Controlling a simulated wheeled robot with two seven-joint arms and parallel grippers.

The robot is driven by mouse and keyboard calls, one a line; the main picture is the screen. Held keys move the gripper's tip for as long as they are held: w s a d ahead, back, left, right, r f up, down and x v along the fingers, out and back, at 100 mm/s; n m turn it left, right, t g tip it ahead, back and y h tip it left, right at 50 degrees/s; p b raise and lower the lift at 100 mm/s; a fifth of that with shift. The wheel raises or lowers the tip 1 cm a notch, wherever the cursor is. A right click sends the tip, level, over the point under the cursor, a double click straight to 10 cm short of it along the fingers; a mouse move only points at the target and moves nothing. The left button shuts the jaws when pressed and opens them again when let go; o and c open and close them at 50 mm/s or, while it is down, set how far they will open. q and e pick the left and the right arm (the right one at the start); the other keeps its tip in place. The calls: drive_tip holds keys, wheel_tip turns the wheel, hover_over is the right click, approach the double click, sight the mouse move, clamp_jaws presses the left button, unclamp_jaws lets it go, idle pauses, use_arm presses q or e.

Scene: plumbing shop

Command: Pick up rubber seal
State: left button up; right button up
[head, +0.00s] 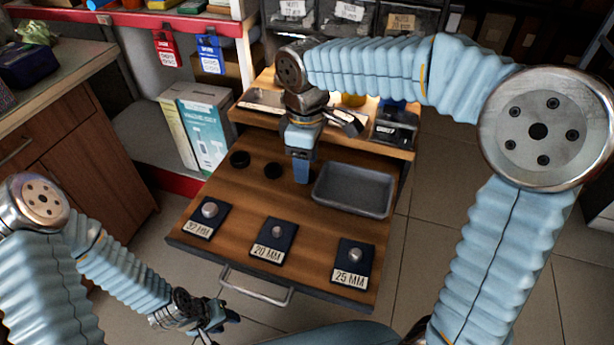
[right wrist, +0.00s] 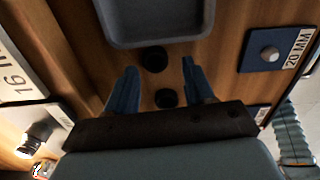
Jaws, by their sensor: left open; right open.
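Two black round rubber seals lie on the wooden work board; one (head: 240,159) is further left and the other (head: 273,171) is nearer the grey tray (head: 352,190). In the right wrist view, one seal (right wrist: 155,59) shows near the tray, about level with the fingertips, and the other (right wrist: 166,98) shows between the fingers. My right gripper (head: 302,176) points down, open and empty, just right of the nearer seal in the head view. Its height above the board is hard to tell. My left gripper (head: 226,316) is open and empty, low in front of the drawer handle.
Three dark pads with metal pieces, labelled 32 MM (head: 208,217), 20 MM (head: 274,240) and 25 MM (head: 353,262), lie along the front edge. A raised shelf (head: 405,153) with bins stands behind. A boxed item (head: 200,125) stands at the left.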

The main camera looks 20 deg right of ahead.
wheel_tip(320, 180, down, 3)
drive_tip(key=shift+r, duration=0.15)
drive_tip(key=c, duration=0.9)
drive_tip(key=shift+o, duration=0.2)
drive_tip(key=shift+r, duration=0.15)
